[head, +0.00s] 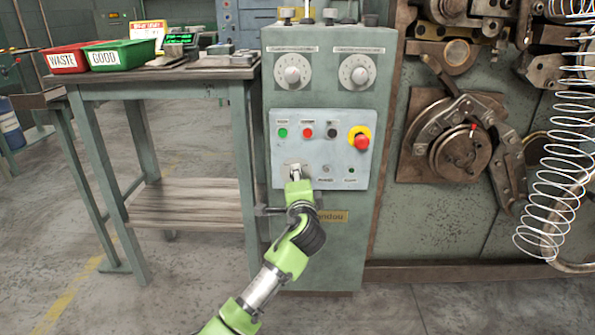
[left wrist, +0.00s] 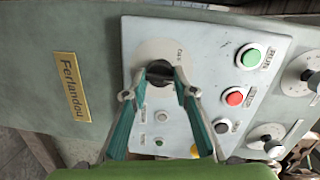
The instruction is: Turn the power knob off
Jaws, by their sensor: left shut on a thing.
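The power knob (left wrist: 160,74) is a black rotary knob on a round plate of the light grey control panel (head: 318,152). It shows in the left wrist view; in the head view my gripper hides it. My left gripper (head: 296,172) reaches the panel's lower left corner. In the left wrist view, its two teal fingers (left wrist: 160,86) close on the knob from both sides. The knob's pointer direction is hard to make out. My right gripper is in neither view.
Green (head: 282,133), red (head: 307,132) and black (head: 332,132) buttons sit above. A red emergency stop (head: 361,141) sticks out at right. A bench (head: 165,78) with red and green bins stands left; coiler machinery (head: 460,150) is right.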

